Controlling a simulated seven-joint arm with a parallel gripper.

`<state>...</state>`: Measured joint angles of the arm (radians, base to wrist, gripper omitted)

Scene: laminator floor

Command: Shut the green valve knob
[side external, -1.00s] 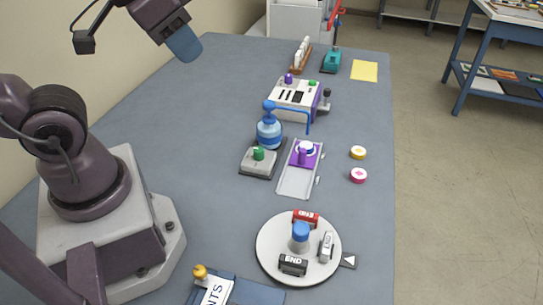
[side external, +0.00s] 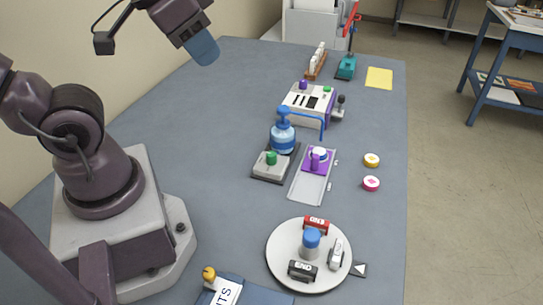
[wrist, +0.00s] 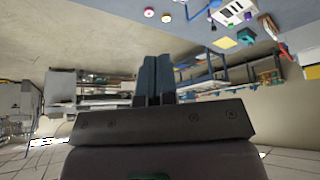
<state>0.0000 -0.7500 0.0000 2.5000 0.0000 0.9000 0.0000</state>
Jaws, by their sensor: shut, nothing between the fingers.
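A green knob (side external: 271,158) stands on a small grey block, just left of the purple slide. Another small green knob (side external: 327,89) sits on top of the white box with dark slots. I cannot tell for certain which one is the valve knob. My gripper (side external: 203,48) is at the upper left of the side view, high above the table and well away from both knobs. Its blue fingers are together and empty. In the wrist view the fingers (wrist: 154,77) also show side by side, pointing towards the room.
A blue bottle (side external: 283,138) with a bent spout stands behind the grey block. The purple slide (side external: 312,190) is beside it. The left middle of the table (side external: 215,120) is clear.

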